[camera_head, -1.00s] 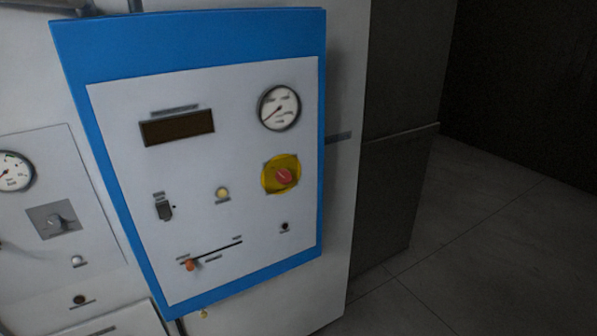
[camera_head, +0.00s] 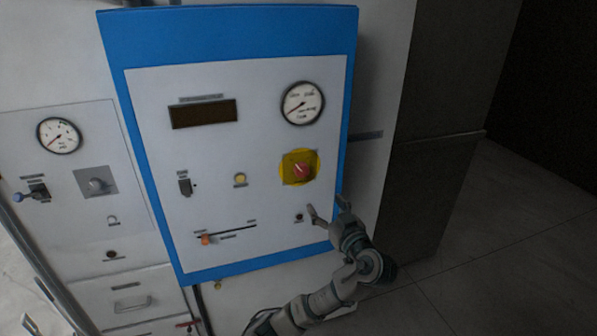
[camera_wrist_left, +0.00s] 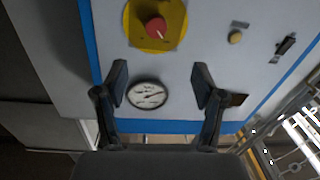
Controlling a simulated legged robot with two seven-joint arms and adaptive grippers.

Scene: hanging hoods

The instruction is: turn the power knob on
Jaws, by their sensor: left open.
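A red knob (camera_head: 301,170) sits on a yellow plate (camera_head: 287,178) at the right of the blue-framed panel. In the left wrist view, which shows the panel upside down, the red knob (camera_wrist_left: 156,27) is at the top. A grey knob (camera_head: 97,186) is on the separate panel at the left. I cannot read which knob is labelled power. My left gripper (camera_head: 327,208) is open and empty, below and slightly right of the red knob in the head view. Its fingers (camera_wrist_left: 160,78) are spread in the wrist view, apart from the knob. My right gripper is not in view.
The panel also holds a round gauge (camera_head: 302,103), a dark display (camera_head: 204,114), a yellow button (camera_head: 240,180), a black switch (camera_head: 185,187) and an orange slider (camera_head: 207,239). A blue-tipped valve handle (camera_head: 33,195) projects at the left. Open floor lies at the right.

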